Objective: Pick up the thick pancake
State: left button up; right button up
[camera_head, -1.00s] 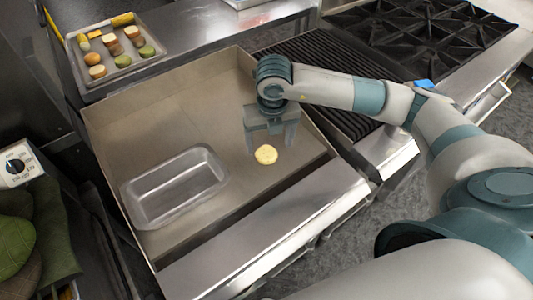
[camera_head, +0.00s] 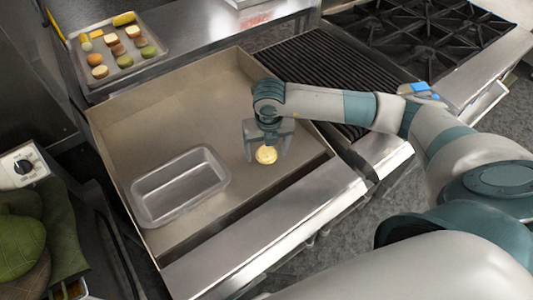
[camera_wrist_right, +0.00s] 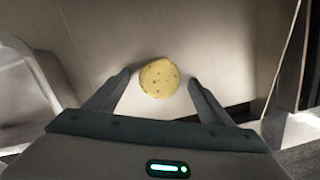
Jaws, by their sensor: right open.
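The thick pancake (camera_head: 266,155) is a small round yellow disc lying on the flat griddle surface, right of the metal loaf pan. In the right wrist view the pancake (camera_wrist_right: 159,78) shows dark specks and sits just beyond and between the two fingertips. My right gripper (camera_head: 267,154) is open and points down over the pancake, with a finger on each side of it. In the wrist view the open fingers (camera_wrist_right: 159,82) hold nothing, and I cannot tell whether either touches the pancake. My left gripper is not in view.
The empty loaf pan (camera_head: 137,203) stands on the griddle left of the pancake. Raised griddle walls (camera_head: 170,87) run along the back and sides. A tray (camera_head: 97,80) of several small foods sits at the back left. A ribbed grill (camera_head: 335,75) and burners lie to the right.

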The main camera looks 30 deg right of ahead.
aim_at(270, 150)
jog(key=c, duration=1.2)
jog(key=shift+r, duration=0.1)
jog(key=shift+r+b, duration=0.45)
jog(key=shift+r, duration=0.05)
jog(key=r+b, duration=0.1)
jog(key=d+r+b, duration=0.1)
jog(key=r, duration=0.1)
jog(key=shift+s+r, duration=0.1)
jog(key=shift+s+d+r+b, duration=0.65)
jog(key=shift+d+r, duration=0.45)
jog(key=shift+d, duration=0.6)
jog(key=shift+s+d+r+b, duration=0.45)
jog(key=shift+d+r+b, duration=0.55)
jog(key=shift+d, duration=0.7)
jog(key=shift+s+d+r+b, duration=0.55)
jog(key=shift+d+r, duration=0.7)
jog(key=shift+d, duration=0.45)
